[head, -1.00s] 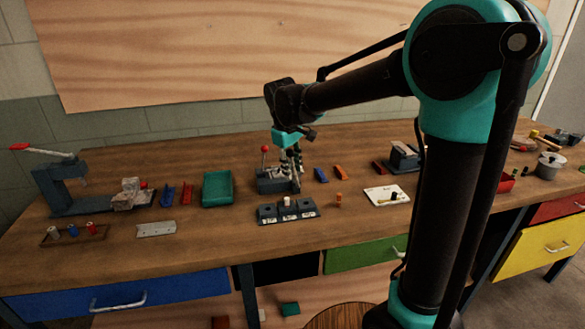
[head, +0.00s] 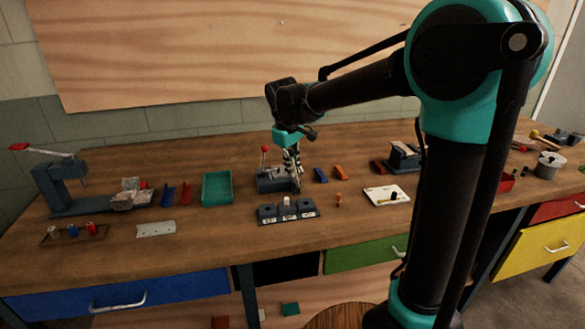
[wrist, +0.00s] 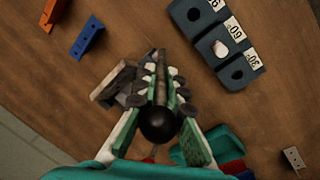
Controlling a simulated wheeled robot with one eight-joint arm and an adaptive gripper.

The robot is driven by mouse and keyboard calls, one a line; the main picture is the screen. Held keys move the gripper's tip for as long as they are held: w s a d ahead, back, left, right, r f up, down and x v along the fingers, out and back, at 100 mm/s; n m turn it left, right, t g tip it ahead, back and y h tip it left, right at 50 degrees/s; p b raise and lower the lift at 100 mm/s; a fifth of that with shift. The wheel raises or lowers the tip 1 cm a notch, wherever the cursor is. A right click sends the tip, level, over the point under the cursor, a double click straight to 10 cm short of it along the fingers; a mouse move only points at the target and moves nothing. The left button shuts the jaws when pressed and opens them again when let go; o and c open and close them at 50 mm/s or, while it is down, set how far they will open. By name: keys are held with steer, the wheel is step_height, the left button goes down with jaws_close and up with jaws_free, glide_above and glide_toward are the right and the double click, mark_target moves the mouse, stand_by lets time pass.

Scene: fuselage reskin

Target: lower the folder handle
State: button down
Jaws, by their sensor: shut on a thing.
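The folder (head: 268,183) is a dark grey bench device in the middle of the bench. A lever with a red ball (head: 264,150) stands up at its left in the head view. My gripper (head: 293,172) is over the folder's right side, pointing down. In the wrist view, my gripper (wrist: 160,78) has its green-padded fingers closed around a dark bar ending in a black ball (wrist: 158,124), which I take as the folder handle. The folder body (wrist: 116,82) shows partly behind the fingers. The exact finger contact is hard to see.
Blocks marked with numbers (head: 287,214) stand just in front. A teal tray (head: 217,202) is to the left, with blue and red strips beside it. A press with a red-tipped lever (head: 62,190) stands at far left. A white board (head: 386,202) lies to the right.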

steer(key=d+y, duration=0.2)
steer(key=shift+w+r+g+y, duration=0.1)
steer(key=shift+w+g+y, duration=0.2)
steer(key=shift+w+g, duration=0.1)
steer(key=shift+w+d+f+m+g+y, duration=0.1)
steer(key=shift+w+d+f+g+y, duration=0.2)
steer(key=shift+d+y, duration=0.75)
steer(key=shift+w+d+f+m+g+y, duration=0.15)
steer(key=shift+d+f+g+y, duration=0.3)
steer(key=shift+y, duration=1.1)
steer(key=shift+w+d+f+m+g+y, duration=0.1)
steer(key=shift+w+d+f+g+y, duration=0.15)
steer(key=shift+d+y, duration=0.8)
steer(key=shift+a+y, duration=0.25)
steer(key=shift+y, duration=0.1)
steer(key=c, duration=1.6)
jaws_free()
steer(key=shift+s, duration=0.1)
